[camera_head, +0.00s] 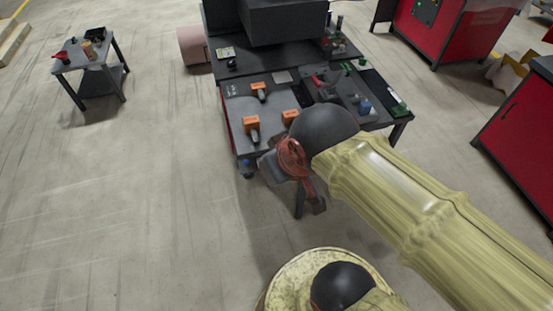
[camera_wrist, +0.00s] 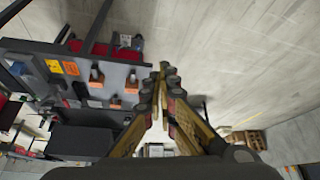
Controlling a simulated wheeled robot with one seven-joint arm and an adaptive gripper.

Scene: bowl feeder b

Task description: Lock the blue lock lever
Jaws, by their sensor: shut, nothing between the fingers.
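A small blue part (camera_head: 365,106) stands on the right side of the dark workbench (camera_head: 238,104) in the head view. Another small blue part (camera_head: 248,170) sits below the bench's front left corner. A blue piece (camera_wrist: 137,42) also shows at the bench edge in the wrist view. All are too small to tell which one is the lock lever or how it is turned. My gripper (camera_head: 318,204) hangs in front of the bench, apart from it. In the wrist view my gripper's fingers (camera_wrist: 166,72) meet at the tips, shut and empty.
Several orange blocks (camera_head: 251,122) stand on the bench. A small side table (camera_head: 72,62) with tools is at the far left. Red cabinets (camera_head: 520,125) stand at the right. The floor (camera_head: 130,210) left of the bench is clear.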

